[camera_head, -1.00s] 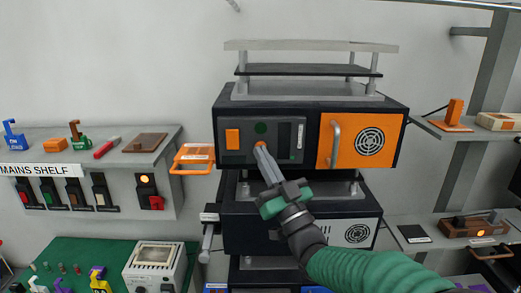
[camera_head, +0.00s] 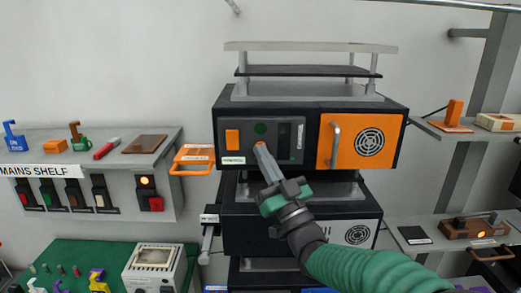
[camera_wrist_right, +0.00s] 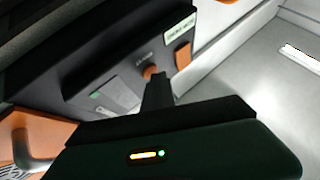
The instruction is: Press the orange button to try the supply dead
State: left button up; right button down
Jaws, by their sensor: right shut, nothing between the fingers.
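The dark unit (camera_head: 210,125) at the top of the stack has an orange door and a dark control panel. A small round orange button (camera_head: 259,143) sits on the panel, mostly behind my fingertips. My right gripper (camera_head: 263,150) is shut and empty, its tips at this button. In the right wrist view the orange button (camera_wrist_right: 150,73) shows just beyond the fingertips (camera_wrist_right: 158,80); whether they touch cannot be told. A larger orange rectangular block (camera_head: 232,139) is left of it on the panel, above a pale green label (camera_head: 233,160). My left gripper is not in view.
An orange tray-like frame (camera_head: 193,158) juts out left of the unit. The mains shelf (camera_head: 130,160) at left carries a lit lamp (camera_head: 145,181) above a red switch (camera_head: 155,204). The orange door's handle (camera_head: 335,145) stands out to the right of my gripper.

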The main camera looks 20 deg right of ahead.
jog(key=shift+s+a+b, duration=0.25)
jog(key=shift+s+b, duration=0.35)
jog(key=shift+s, duration=0.2)
jog(key=shift+f, duration=0.1)
jog(key=s, duration=0.1)
jog(key=s+a+b, duration=0.1)
jog(key=s, duration=0.1)
jog(key=s+b, duration=0.1)
jog(key=shift+s+a, duration=0.25)
jog(key=shift+s, duration=0.1)
